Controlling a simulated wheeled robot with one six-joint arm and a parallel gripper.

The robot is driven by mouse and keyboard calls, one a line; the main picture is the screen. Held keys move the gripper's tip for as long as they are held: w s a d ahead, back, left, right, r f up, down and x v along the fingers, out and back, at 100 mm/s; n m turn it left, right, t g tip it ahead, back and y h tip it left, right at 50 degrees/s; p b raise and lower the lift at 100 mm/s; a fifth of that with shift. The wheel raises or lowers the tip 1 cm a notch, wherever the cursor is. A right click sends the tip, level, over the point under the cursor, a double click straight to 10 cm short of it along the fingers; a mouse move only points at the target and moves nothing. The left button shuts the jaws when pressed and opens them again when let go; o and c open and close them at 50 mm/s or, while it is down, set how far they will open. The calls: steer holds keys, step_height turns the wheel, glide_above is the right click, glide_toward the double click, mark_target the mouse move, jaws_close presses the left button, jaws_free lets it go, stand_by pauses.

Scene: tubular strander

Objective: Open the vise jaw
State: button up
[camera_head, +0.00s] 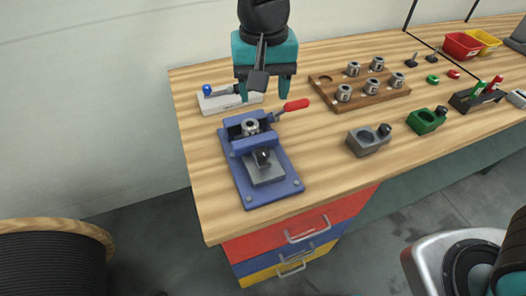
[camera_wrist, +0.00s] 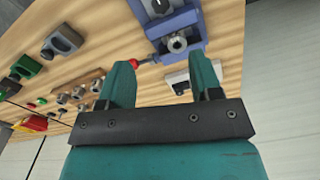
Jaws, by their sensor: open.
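The blue vise (camera_head: 240,145) stands on the near left part of the wooden bench in the head view. A metal collar (camera_head: 250,127) sits between its jaws; I cannot tell how tightly. Its lever has a red grip (camera_head: 296,105) that points to the upper right. In the wrist view the vise (camera_wrist: 190,18) is at the top, with the collar (camera_wrist: 177,43) and the red grip (camera_wrist: 133,62) near my fingers. My teal gripper (camera_head: 263,95) is open and empty, above and behind the vise. Its fingers also show in the wrist view (camera_wrist: 163,72), apart from the lever.
A white block with a blue-knobbed lever (camera_head: 217,103) lies behind the vise, partly under my gripper. A wooden rack (camera_head: 325,88) with several metal collars stands to the right. Grey (camera_head: 366,146) and green (camera_head: 424,124) fixtures stand farther right. The bench's front left corner is clear.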

mark_target(262, 152)
step_height(262, 152, down, 18)
steer(key=shift+a+r+p, duration=0.1)
steer(key=shift+r+p, duration=0.15)
steer(key=shift+p, duration=1)
steer(key=shift+c, duration=0.2)
